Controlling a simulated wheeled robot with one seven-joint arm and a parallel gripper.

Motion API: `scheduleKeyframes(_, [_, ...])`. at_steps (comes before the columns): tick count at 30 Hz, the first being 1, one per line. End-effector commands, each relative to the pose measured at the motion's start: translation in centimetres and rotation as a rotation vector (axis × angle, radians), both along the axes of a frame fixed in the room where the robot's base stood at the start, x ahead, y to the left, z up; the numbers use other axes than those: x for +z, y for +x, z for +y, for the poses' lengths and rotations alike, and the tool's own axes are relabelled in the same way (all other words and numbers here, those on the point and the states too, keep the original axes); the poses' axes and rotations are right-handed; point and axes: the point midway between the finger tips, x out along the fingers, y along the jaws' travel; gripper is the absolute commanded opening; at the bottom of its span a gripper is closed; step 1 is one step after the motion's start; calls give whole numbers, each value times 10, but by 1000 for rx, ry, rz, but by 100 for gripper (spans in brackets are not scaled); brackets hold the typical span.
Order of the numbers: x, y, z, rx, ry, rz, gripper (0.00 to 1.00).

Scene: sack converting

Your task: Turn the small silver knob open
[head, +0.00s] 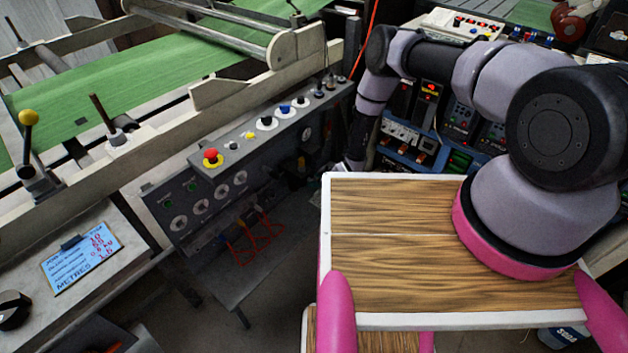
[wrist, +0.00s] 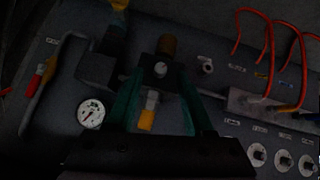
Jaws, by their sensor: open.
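In the dark wrist view, a small silver knob (wrist: 160,70) sits on a dark fitting below a brass-coloured piece. My gripper (wrist: 157,84) is open, its green fingers to the left and right of the knob, with nothing held between them. Whether a finger touches it, I cannot tell. Another small silver fitting (wrist: 207,66) is on the panel to the right, beside a label. In the head view my gripper (head: 348,165) is partly hidden at the panel's right end, and I cannot make out the silver knob there.
A dial gauge (wrist: 90,113), a grey pipe (wrist: 45,88) and a yellow-tipped part (wrist: 148,112) are close to my fingers. Orange cables (wrist: 268,55) loop at the right. A red button (head: 212,156) is on the long panel.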

Motion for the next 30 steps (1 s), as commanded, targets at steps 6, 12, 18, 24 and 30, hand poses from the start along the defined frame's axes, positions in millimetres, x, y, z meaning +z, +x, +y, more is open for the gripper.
scheduleKeyframes(6, [-9, 7, 7, 0, 0, 0, 53])
scheduleKeyframes(12, [-9, 7, 7, 0, 0, 0, 53])
scheduleKeyframes(18, [-9, 7, 7, 0, 0, 0, 0])
scheduleKeyframes(24, [-9, 7, 7, -1, 2, 3, 0])
scheduleKeyframes(30, [-9, 9, 5, -3, 28, 36, 0])
